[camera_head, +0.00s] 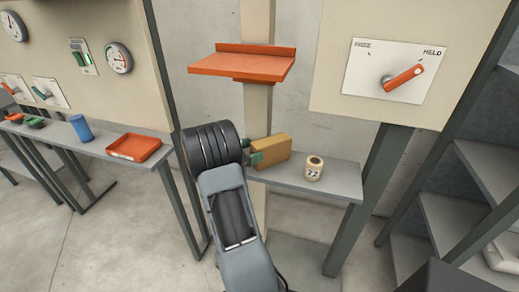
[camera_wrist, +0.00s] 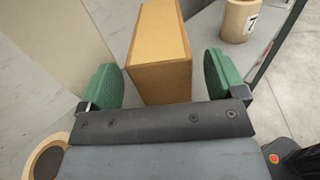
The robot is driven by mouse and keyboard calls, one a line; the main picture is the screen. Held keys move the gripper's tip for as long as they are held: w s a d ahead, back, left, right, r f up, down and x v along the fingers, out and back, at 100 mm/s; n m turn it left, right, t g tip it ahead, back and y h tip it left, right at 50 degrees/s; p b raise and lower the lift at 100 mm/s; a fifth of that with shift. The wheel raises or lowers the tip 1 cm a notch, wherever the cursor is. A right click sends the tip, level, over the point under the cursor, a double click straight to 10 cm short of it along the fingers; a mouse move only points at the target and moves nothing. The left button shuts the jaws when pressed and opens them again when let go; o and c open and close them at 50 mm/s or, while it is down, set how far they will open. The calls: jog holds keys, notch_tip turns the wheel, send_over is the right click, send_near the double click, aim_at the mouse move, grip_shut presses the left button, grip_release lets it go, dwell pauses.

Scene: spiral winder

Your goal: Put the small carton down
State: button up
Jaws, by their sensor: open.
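The small carton (camera_head: 271,150) is a tan-brown box standing on a narrow grey shelf (camera_head: 325,181) below the orange ledge. In the wrist view the carton (camera_wrist: 160,55) stands between the two green finger pads of my gripper (camera_wrist: 162,82). Gaps show on both sides of the carton, so the fingers are open and apart from it. In the head view my gripper (camera_head: 252,152) is at the carton's left end, and my arm hides the left part of the shelf.
An orange ledge (camera_head: 243,63) juts out above. A panel with an orange-handled switch (camera_head: 404,76) is at upper right. An orange tray (camera_head: 134,147) and blue cylinder (camera_head: 81,128) are on the left bench.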

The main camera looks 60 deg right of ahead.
jog(key=v, duration=0.8)
jog(key=s+a+m+t+y, duration=0.3)
jog(key=a+m+t+y, duration=0.1)
jog(key=a, duration=0.6)
jog(key=s+a+r+m+t+y, duration=0.1)
jog(key=s+a+m+t+y, duration=0.2)
jog(key=a+y, duration=0.3)
jog(key=s+a+m+t+y, duration=0.3)
jog(key=a+m+t+y, duration=0.1)
jog(key=a, duration=1.1)
jog(key=shift+s+a+m+t+y+b, duration=0.15)
jog(key=shift+a+m+t+y+b, duration=0.25)
jog(key=shift+m+y, duration=0.55)
jog(key=shift+r, duration=0.25)
jog(key=shift+r, duration=0.25)
